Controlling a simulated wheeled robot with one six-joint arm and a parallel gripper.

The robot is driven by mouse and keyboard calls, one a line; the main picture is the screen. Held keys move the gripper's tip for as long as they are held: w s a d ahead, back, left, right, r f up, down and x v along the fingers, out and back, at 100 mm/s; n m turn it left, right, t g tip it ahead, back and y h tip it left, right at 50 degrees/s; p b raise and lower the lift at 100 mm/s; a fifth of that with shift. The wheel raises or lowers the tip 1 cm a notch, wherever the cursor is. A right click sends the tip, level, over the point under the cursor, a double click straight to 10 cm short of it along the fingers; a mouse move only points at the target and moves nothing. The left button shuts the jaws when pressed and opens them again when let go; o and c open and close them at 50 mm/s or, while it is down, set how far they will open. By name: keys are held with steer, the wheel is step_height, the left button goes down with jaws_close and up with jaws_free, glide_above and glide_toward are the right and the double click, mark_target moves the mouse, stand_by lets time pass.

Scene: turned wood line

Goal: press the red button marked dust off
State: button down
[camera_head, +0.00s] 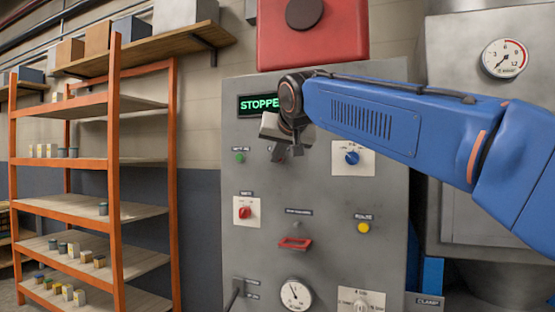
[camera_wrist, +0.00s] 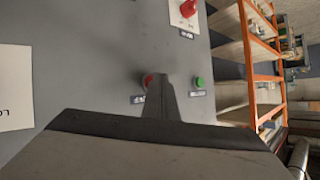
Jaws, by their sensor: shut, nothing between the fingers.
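A small red button (camera_wrist: 148,80) shows in the wrist view, partly covered by my gripper's fingertips. Its label is too small to read. In the head view my gripper hides that spot on the grey control panel (camera_head: 325,190). My gripper (camera_head: 296,150) is shut and empty, in front of the upper panel just below the display. It also shows in the wrist view (camera_wrist: 161,78), its tips beside the red button in the picture. I cannot tell whether they touch it. A green button (camera_head: 239,157) sits left of my gripper; it also shows in the wrist view (camera_wrist: 199,82).
The display (camera_head: 258,105) reads "STOPPE", its end hidden by my arm. Nearby are a red knob (camera_head: 245,212), a blue knob (camera_head: 352,157), a yellow button (camera_head: 363,228), a red handle (camera_head: 295,243) and a gauge (camera_head: 296,293). An orange shelf rack (camera_head: 115,180) stands left.

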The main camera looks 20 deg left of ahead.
steer(key=shift+s, duration=0.8)
steer(key=shift+s, duration=0.1)
steer(key=s, duration=0.4)
steer(key=shift+s+a, duration=0.25)
steer(key=shift+s, duration=0.1)
stand_by(0.5)
